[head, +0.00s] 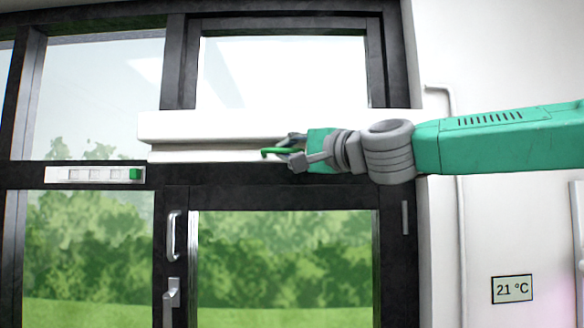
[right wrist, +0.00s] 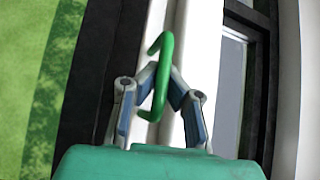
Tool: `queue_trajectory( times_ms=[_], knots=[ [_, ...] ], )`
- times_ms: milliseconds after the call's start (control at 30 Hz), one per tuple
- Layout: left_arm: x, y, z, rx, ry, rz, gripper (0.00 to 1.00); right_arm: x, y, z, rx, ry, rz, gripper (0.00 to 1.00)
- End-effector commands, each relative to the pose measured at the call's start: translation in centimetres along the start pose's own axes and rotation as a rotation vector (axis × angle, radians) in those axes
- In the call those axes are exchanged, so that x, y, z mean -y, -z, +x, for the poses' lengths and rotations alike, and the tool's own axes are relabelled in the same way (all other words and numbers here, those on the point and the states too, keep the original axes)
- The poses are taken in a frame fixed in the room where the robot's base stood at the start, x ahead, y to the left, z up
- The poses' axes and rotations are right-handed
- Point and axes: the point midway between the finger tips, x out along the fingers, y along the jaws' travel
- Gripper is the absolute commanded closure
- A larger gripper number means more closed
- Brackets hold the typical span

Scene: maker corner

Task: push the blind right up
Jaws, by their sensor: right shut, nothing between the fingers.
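The blind shows as a white bottom rail (head: 210,154) directly under a white housing (head: 220,125); I see no gap between them. A green handle (head: 272,151) hangs on the rail. In the right wrist view the hooked green handle (right wrist: 163,80) shows by the fingertips, with the rail (right wrist: 155,25) and housing (right wrist: 200,40) behind it. My right gripper (head: 288,150) is at the handle, shut with nothing held between its fingers; whether it touches the handle I cannot tell. The rail's right part is hidden behind the gripper and arm. My left gripper is not in view.
Below the rail is a dark-framed window (head: 285,255), its glass uncovered. A door-type handle (head: 171,292) sits on the frame at left. A white strip with a green end (head: 95,174) is on the crossbar. A 21 °C display (head: 512,289) hangs on the right wall.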

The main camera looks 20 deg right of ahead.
Motion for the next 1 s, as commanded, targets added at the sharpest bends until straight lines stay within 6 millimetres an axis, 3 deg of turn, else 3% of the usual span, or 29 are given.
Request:
queue_trajectory(
  times_ms=[33, 300, 333, 400, 433, 800, 1000],
  knots=[
    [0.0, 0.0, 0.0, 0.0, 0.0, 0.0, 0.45, 0.3, -1.0, 0.0, 0.02, 0.0, -0.006, 1.0],
    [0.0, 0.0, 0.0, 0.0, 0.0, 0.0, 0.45, 0.3, -1.0, 0.0, 0.02, 0.0, -0.006, 1.0],
    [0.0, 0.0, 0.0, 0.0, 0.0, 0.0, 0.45, 0.3, -1.0, 0.0, 0.02, 0.0, -0.006, 0.97],
    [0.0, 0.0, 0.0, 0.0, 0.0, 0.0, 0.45, 0.3, -0.9, 0.0, 0.019, -0.001, -0.005, 0.72],
    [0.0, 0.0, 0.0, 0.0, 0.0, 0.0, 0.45, 0.3, -0.8, 0.0, 0.018, 0.0, -0.005, 0.7],
    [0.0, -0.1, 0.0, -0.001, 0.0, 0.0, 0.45, -0.3, 0.9, 0.0, 0.007, -0.001, 0.006, 0.7],
    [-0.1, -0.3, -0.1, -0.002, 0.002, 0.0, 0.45, 0.0, 0.9, -2.4, 0.005, 0.004, 0.006, 0.7]
  ],
)
